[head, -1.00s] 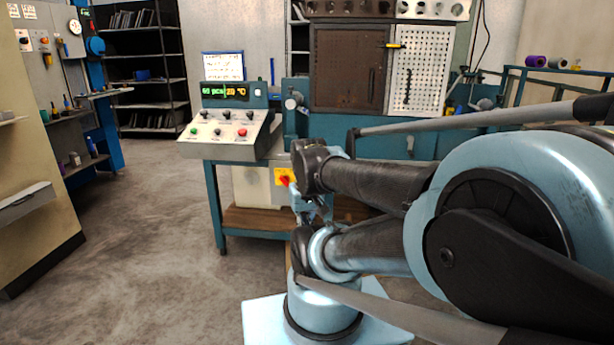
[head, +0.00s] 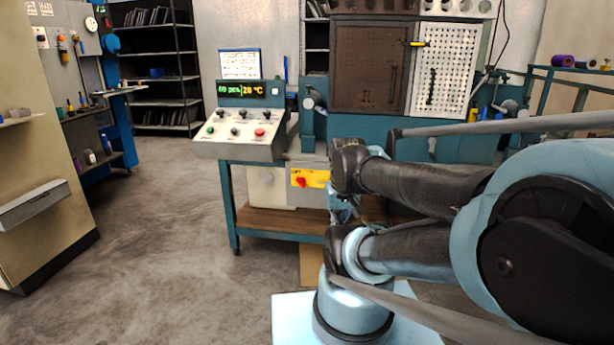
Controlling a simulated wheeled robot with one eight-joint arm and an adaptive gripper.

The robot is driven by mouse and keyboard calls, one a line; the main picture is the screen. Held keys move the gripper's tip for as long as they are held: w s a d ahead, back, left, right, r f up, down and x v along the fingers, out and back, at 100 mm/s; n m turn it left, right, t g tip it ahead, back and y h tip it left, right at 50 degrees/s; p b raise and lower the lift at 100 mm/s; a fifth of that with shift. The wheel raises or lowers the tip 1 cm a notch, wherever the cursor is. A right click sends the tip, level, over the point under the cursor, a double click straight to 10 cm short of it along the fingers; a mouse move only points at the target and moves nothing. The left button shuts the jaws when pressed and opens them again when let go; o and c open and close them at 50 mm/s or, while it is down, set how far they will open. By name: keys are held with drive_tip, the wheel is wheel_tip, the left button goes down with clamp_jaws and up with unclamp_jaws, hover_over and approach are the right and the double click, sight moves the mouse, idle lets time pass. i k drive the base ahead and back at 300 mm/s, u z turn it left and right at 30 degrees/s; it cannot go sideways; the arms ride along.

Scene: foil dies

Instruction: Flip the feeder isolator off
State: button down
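A yellow plate (head: 318,179) with a red handle (head: 301,182) sits on the pale cabinet under the bench, below and right of the control console. It looks like the feeder isolator, but the handle is too small to read its position. My arm's end hangs just right of the plate in the picture. What looks like my gripper (head: 343,207) is a small, dark and pale blue shape below the wrist, partly hidden by my own arm. Its fingers cannot be made out. No contact with the red handle is visible.
The control console (head: 240,140) with coloured buttons overhangs the bench front. The bench has a teal leg (head: 231,205) and a low wooden shelf (head: 280,220). Open floor (head: 165,240) lies to the left. A beige cabinet (head: 40,170) stands at the far left.

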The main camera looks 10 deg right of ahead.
sight(301, 180)
drive_tip(key=i, duration=0.9)
drive_tip(key=u, duration=0.05)
